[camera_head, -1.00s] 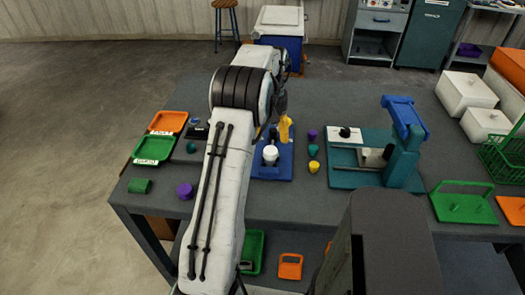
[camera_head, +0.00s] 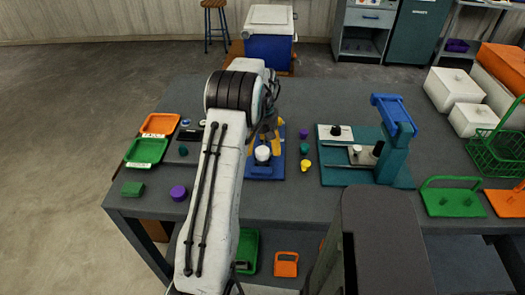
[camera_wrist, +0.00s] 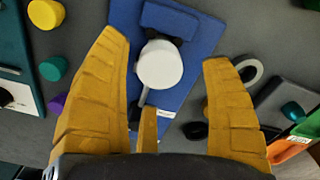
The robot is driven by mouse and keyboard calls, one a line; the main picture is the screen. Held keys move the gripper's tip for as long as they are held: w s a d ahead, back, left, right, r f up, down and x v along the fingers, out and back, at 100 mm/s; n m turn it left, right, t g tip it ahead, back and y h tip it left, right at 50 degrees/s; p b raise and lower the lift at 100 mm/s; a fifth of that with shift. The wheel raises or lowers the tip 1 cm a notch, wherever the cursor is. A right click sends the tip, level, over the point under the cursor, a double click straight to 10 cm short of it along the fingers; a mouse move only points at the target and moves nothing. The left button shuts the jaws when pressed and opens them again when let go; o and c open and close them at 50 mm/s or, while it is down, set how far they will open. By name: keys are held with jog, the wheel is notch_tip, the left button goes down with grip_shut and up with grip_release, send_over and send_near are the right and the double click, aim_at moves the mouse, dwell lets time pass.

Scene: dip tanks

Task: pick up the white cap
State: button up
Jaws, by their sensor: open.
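The white cap (camera_head: 263,153) is round and pale. My gripper (camera_wrist: 163,52) is open, with a gap on both sides of the cap and no contact visible. In the head view my gripper (camera_head: 274,140) is partly hidden by my arm, close to the cap.
Small purple, green and yellow (camera_head: 305,166) pieces stand right of the plate. A teal stand with a blue top (camera_head: 394,115) is farther right. Green (camera_head: 147,151) and orange (camera_head: 160,124) trays lie left. A green basket (camera_head: 495,155) and white boxes are at the right.

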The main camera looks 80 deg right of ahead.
jog(key=shift+f, duration=0.95)
jog(key=c, duration=1)
